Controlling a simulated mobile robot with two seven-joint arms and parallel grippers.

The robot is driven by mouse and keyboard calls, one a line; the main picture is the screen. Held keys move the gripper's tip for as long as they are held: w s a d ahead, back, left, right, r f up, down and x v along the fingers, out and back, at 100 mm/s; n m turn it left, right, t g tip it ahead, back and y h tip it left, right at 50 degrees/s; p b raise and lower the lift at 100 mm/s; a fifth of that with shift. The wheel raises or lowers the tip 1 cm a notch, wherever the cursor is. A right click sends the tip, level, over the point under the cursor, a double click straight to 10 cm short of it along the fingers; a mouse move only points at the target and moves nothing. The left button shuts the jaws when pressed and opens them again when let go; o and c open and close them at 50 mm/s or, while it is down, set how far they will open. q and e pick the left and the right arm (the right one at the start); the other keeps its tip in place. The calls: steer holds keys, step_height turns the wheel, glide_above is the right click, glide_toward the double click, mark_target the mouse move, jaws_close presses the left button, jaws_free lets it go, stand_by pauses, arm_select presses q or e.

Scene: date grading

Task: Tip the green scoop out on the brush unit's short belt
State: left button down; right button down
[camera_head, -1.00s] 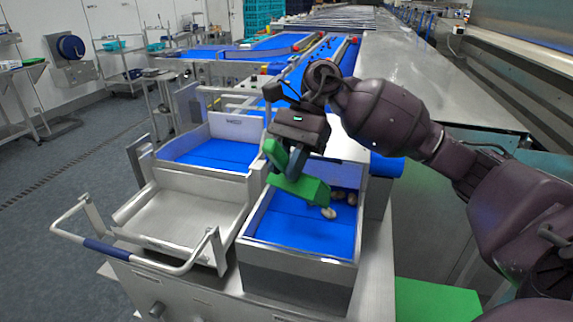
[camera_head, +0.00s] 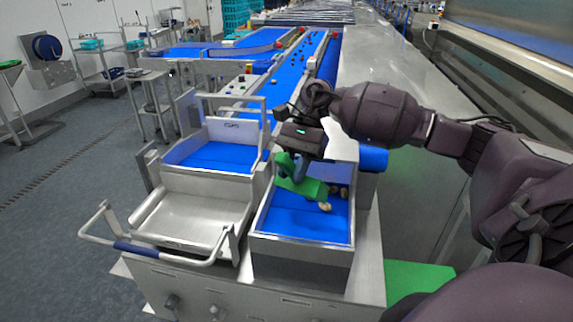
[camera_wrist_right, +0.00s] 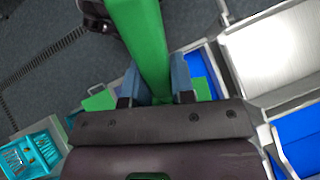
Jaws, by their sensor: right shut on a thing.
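My right gripper (camera_head: 303,160) is shut on the handle of the green scoop (camera_head: 305,189). In the right wrist view, the gripper's blue-grey fingers (camera_wrist_right: 156,82) close on both sides of the green handle (camera_wrist_right: 140,35). The scoop is tilted, its open end low over the blue short belt (camera_head: 305,222) in a steel-walled bay. Several brown dates (camera_head: 325,206) lie on the belt by the scoop's lip and the right wall. Whether any dates are still in the scoop is hidden. My left gripper is not in view.
Left of the bay is a steel tray (camera_head: 190,217) with a blue-gripped bar handle (camera_head: 140,249) in front. Another blue-floored bin (camera_head: 215,157) stands behind it. The bay's steel walls stand close around the scoop. The near part of the short belt is clear.

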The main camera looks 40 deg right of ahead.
steer(key=s+a+f+t+h, duration=0.3)
steer(key=a+f+h, duration=0.2)
steer(key=a+h, duration=0.2)
steer(key=shift+f+t+h, duration=0.4)
steer(key=shift+h, duration=0.3)
steer(key=shift+s+a+f, duration=0.1)
steer(key=shift+s+a, duration=0.05)
stand_by(0.4)
